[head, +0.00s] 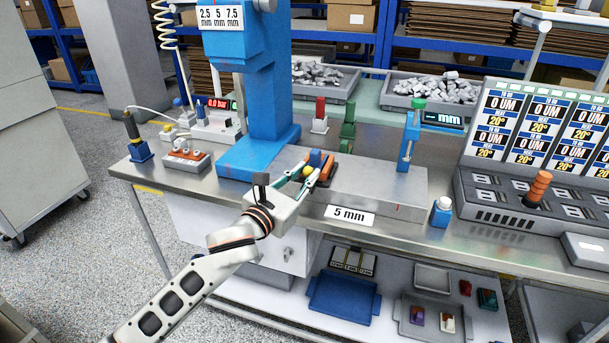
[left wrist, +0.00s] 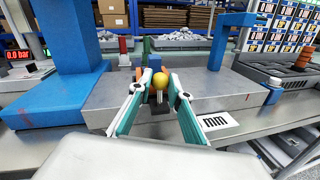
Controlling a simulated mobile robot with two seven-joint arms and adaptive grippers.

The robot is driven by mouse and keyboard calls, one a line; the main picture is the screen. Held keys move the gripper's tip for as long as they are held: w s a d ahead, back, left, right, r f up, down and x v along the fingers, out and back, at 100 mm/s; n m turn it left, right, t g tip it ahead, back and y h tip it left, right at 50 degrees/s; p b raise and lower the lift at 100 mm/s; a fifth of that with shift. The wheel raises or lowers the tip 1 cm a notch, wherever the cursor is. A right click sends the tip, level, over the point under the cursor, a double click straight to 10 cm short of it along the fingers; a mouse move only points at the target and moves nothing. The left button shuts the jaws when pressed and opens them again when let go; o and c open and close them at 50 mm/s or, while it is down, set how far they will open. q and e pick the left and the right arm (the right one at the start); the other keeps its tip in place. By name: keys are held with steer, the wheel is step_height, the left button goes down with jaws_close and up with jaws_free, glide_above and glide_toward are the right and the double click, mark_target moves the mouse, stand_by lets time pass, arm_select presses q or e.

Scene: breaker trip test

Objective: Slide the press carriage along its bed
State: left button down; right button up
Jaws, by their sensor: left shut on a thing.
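My left gripper (head: 305,176) is shut on a yellow ball knob (head: 308,171) at the near side of the press carriage (head: 326,170). In the left wrist view the two teal fingers stand either side of the knob (left wrist: 160,81). The carriage has orange and blue parts, partly hidden behind the fingers and knob. It sits on the grey press bed (head: 385,187), near the blue press column (head: 270,105). The bed runs right from the carriage, with a small red mark near its right end. My right gripper is in neither view.
A "5 mm" card (head: 350,215) lies before the bed. A blue stand with a green knob (head: 410,138) rises at the bed's right part. The bed's top between carriage and stand looks clear.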

arm_select(q)
steer(key=w+a+p, duration=0.1)
steer(key=w+a, duration=0.2)
steer(key=a, duration=0.7)
steer(key=w+a+p, duration=0.1)
steer(key=w+a, duration=0.3)
steer(key=a, duration=0.7)
steer(key=shift+a, duration=0.15)
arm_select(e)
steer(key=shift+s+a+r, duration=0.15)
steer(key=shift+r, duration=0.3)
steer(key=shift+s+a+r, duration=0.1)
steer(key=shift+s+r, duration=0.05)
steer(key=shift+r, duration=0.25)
arm_select(q)
steer(key=shift+a, duration=0.1)
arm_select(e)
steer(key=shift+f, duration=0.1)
arm_select(q)
steer(key=c, duration=1.9)
jaws_free()
steer(key=shift+a+f, duration=0.1)
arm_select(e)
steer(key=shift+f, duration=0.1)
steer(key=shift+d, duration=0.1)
arm_select(q)
steer(key=v, duration=1.2)
